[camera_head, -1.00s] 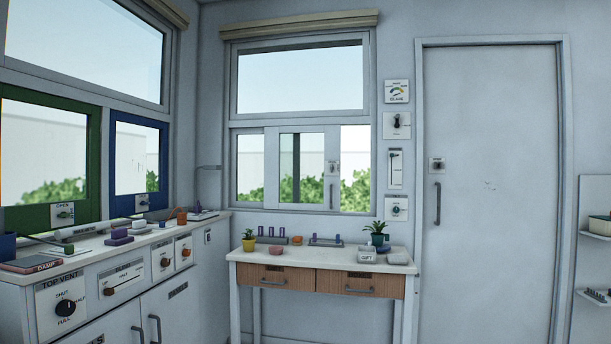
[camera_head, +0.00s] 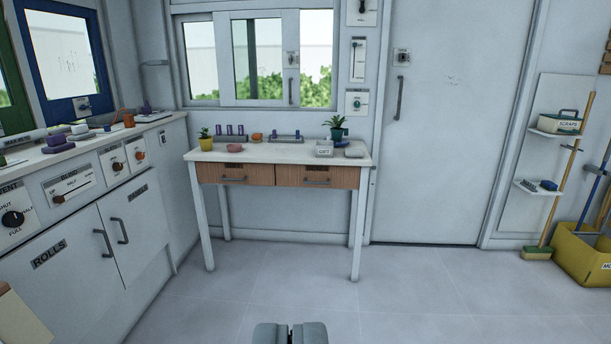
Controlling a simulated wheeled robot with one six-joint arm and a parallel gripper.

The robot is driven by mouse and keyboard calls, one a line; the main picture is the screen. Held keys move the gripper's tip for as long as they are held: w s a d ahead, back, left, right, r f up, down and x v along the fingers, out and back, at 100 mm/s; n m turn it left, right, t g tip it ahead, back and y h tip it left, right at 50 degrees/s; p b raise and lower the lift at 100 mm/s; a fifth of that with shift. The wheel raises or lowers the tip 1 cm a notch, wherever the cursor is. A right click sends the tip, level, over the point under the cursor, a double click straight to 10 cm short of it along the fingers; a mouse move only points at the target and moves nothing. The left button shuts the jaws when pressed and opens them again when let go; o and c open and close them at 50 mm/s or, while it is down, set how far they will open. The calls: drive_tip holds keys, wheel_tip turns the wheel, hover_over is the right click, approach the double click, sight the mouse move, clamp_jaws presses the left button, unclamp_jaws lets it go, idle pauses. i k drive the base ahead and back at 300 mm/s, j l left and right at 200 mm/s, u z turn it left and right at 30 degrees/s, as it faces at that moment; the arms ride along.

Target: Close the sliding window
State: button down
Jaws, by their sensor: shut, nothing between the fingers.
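The sliding window (camera_head: 264,52) is in the back wall above a small table. Its sliding pane has a pale frame with a vertical handle (camera_head: 291,91) and a small labelled latch plate (camera_head: 291,59) on its right stile. The pane stands mid-frame, with an open-looking gap (camera_head: 316,58) to its right showing hedge and wall outside. My gripper (camera_head: 290,334) shows at the bottom edge of the view, shut and empty, far from the window and low over the floor.
The table (camera_head: 277,152) stands below the window, bearing potted plants (camera_head: 338,127), (camera_head: 205,139) and small items. A counter (camera_head: 75,150) runs along the left. A door (camera_head: 447,120) is right of the window. A yellow bin (camera_head: 583,255) stands far right. The middle floor is clear.

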sight(290, 17)
drive_tip(key=i, duration=3.25)
drive_tip(key=i+u, duration=0.2)
drive_tip(key=i, duration=0.3)
drive_tip(key=i+l+u, duration=0.25)
drive_tip(key=i, duration=0.3)
